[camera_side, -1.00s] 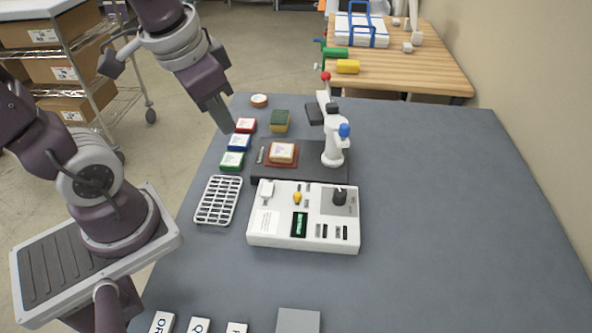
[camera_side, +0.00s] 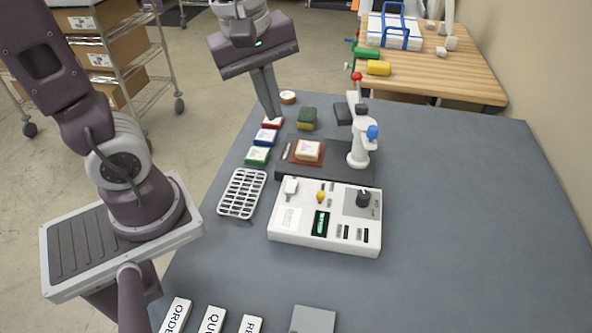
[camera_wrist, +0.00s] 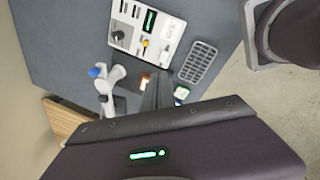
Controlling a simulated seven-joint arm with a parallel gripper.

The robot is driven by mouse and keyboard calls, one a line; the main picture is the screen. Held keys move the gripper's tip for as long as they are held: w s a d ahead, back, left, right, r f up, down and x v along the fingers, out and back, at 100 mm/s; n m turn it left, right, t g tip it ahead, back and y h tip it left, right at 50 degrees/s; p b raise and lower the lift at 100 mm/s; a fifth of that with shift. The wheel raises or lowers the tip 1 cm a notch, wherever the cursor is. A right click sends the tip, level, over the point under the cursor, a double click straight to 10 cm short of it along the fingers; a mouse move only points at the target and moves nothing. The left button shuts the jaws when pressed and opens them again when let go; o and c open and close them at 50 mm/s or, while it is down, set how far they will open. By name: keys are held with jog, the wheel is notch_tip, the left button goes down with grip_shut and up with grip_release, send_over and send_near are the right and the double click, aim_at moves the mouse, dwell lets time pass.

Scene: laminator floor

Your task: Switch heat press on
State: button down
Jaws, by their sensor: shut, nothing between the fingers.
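The heat press (camera_side: 361,145) is a white post and arm with a red ball and a blue knob, on a dark base plate. A small cream block sits on a brown-red pad on that plate. In front stands a white control box (camera_side: 290,237) with a black dial (camera_side: 363,198), a yellow knob (camera_side: 320,196), a white switch-like part (camera_side: 291,186) and a lit green display (camera_side: 320,223). The box also shows in the wrist view (camera_wrist: 172,28). My gripper (camera_side: 275,116) is shut and empty, with its fingertips by the red pad, left of the press; their height is unclear.
Red, blue and green pads (camera_side: 257,156) line the table's left side. A white rack (camera_side: 241,193) lies left of the control box. A sponge (camera_side: 307,118) and a round tin (camera_side: 288,97) are behind. The table's right side is clear.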

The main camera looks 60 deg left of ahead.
aim_at(289, 189)
jog(key=w+a+f+n+g, duration=0.2)
jog(key=w+f+n, duration=0.3)
jog(key=n, duration=0.6)
jog(key=shift+f, duration=0.75)
jog(key=shift+w+a, duration=0.1)
notch_tip(289, 189, down, 14)
jog(key=shift+a+f+g, duration=0.1)
jog(key=shift+f+g, duration=0.25)
jog(key=shift+g, duration=0.15)
jog(key=shift+s+d+r, duration=0.2)
jog(key=shift+s+d, duration=0.45)
jog(key=shift+s, duration=0.05)
